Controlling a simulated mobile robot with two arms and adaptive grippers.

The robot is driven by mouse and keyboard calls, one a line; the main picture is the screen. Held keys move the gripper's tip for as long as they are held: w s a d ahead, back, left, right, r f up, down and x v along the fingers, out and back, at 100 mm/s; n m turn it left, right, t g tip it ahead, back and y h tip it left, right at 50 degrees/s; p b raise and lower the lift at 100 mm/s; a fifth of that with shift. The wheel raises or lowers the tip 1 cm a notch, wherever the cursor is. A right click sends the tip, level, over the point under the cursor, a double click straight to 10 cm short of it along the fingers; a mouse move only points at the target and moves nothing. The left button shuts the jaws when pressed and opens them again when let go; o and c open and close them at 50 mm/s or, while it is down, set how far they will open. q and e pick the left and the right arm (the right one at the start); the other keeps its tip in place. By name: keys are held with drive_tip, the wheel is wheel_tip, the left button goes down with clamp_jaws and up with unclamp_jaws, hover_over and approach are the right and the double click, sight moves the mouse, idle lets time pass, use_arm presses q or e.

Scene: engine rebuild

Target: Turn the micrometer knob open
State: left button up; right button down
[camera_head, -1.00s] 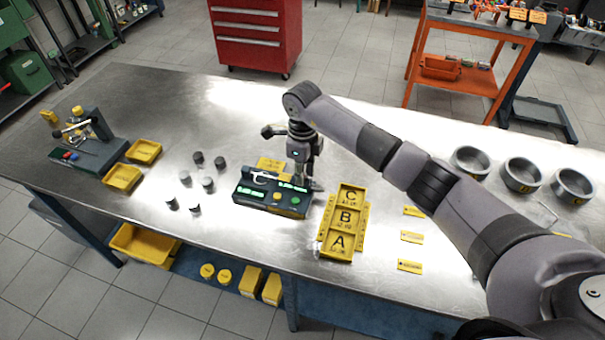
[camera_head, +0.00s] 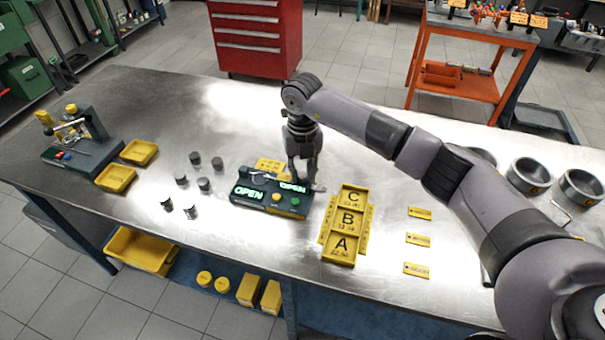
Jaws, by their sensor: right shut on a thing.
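The micrometer station (camera_head: 268,206) is a dark block on the steel table, with a yellow and a green button on its front. Its two green displays read OPEN. The micrometer (camera_head: 260,176) lies on top of the block, partly hidden by my gripper. My right gripper (camera_head: 306,184) points down at the right end of the station and is shut on the micrometer knob; the fingers mostly hide the knob. A small grey end (camera_head: 319,189) sticks out to the right of the fingers. My left gripper is not in view.
A yellow tray marked A, B and C (camera_head: 341,247) stands right of the station. Several dark cylinders (camera_head: 204,185) stand to its left. Another fixture (camera_head: 80,148) and two yellow bins (camera_head: 115,178) are at the far left. Grey rings (camera_head: 530,176) stand at the right.

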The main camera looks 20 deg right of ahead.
sight(302, 175)
drive_tip(key=m+b, duration=0.1)
drive_tip(key=m, duration=0.4)
drive_tip(key=shift+m, duration=0.3)
drive_tip(key=shift+w+r+m+b, duration=0.1)
drive_tip(key=shift+m+b, duration=0.3)
drive_tip(key=shift+m, duration=1.8)
drive_tip(key=c, duration=1.3)
unclamp_jaws()
drive_tip(key=shift+c, duration=0.2)
wheel_tip(302, 175, up, 12)
